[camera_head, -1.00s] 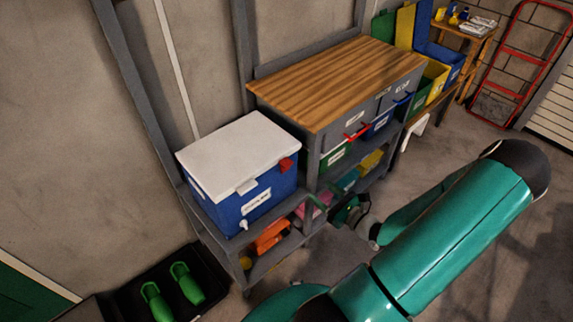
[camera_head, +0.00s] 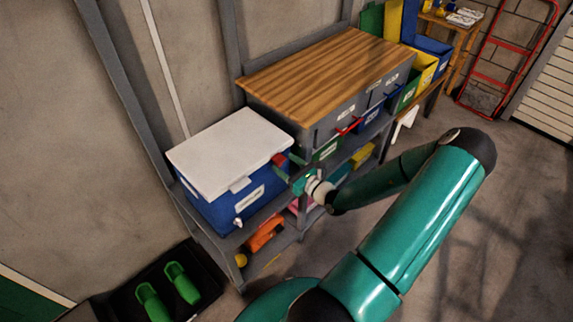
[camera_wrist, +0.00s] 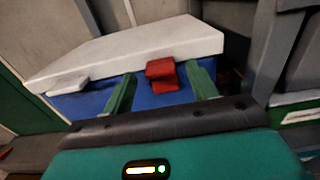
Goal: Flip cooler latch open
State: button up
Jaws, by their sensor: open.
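A blue cooler (camera_head: 222,207) with a white lid (camera_head: 225,150) stands on the grey shelf at the left, its lid down. Its red latch (camera_wrist: 162,75) is at the lid's edge near the right front corner; in the head view the latch (camera_head: 279,159) shows just beyond my fingers. My gripper (camera_head: 288,168) is at that corner. In the wrist view my gripper (camera_wrist: 160,88) is open, one green finger on each side of the latch. I cannot tell whether either finger touches it.
A pale tab (camera_wrist: 68,84) sits on the lid's edge left of the latch. A grey workbench (camera_head: 330,75) with a wooden top and a red handle (camera_head: 349,126) stands close to the right of the cooler. A black tray (camera_head: 135,295) with green shoes lies on the floor. Open floor is at the right.

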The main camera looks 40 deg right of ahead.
jog(key=shift+w, duration=0.2)
jog(key=shift+c, duration=0.5)
jog(key=c, duration=0.9)
